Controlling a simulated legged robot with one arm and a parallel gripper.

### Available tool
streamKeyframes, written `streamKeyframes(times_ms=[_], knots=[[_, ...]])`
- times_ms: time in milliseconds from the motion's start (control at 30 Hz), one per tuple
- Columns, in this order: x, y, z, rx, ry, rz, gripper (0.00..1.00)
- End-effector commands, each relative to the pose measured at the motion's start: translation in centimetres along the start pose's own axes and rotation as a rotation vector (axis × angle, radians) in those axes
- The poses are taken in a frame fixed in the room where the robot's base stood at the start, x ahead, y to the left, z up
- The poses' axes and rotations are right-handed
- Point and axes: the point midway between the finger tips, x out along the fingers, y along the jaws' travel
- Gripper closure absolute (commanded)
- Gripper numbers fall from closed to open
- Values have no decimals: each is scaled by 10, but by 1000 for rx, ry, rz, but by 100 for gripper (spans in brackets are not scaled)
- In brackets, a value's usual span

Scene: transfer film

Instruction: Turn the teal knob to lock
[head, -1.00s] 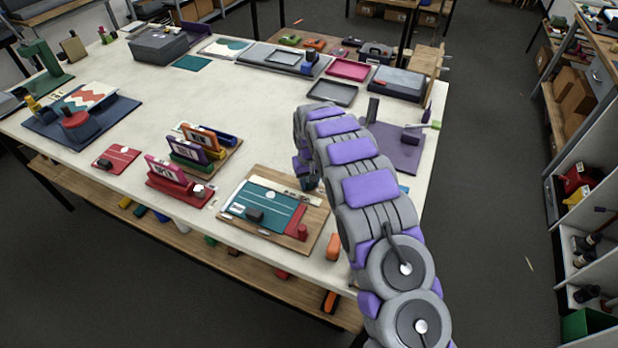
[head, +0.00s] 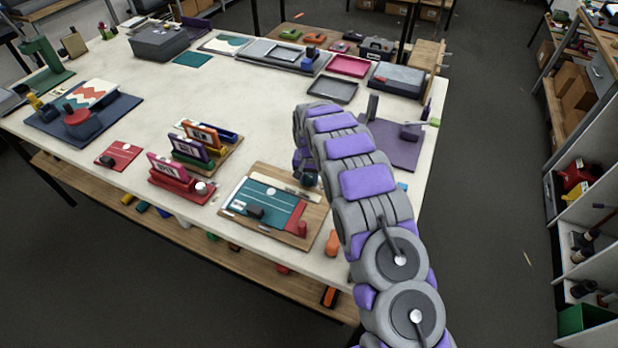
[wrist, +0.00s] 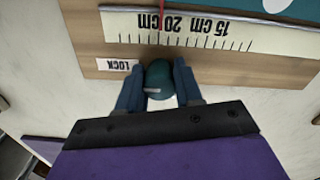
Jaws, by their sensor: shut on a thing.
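The teal knob (wrist: 160,80) sits at the edge of the wooden board (wrist: 90,67), between the two blue fingers of my gripper (wrist: 158,86) in the wrist view. My gripper is shut on the knob, with a finger on either side. A white mark shows on the knob's near side, pointing left. A white label reading "LOCK" (wrist: 118,66) is to the left of the knob, upside down in this view. In the head view my gripper (head: 306,178) is at the board's right upper corner, and the knob is hard to make out there.
A ruler strip (wrist: 190,30) with centimetre marks and a thin red line lies beyond the knob. The board (head: 312,213) carries a teal panel (head: 262,204) and a red block (head: 302,228). An orange object (head: 332,243) lies right of the board.

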Motion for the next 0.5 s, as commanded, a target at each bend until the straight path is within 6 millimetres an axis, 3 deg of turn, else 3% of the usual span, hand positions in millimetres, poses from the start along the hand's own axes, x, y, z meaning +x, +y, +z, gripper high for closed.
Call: streamKeyframes(times_ms=[267,300,500], knots=[[2,-1,2,0,-5,1,95],[2,-1,2,0,-5,0,64],[1,-1,2,-1,-4,0,45]])
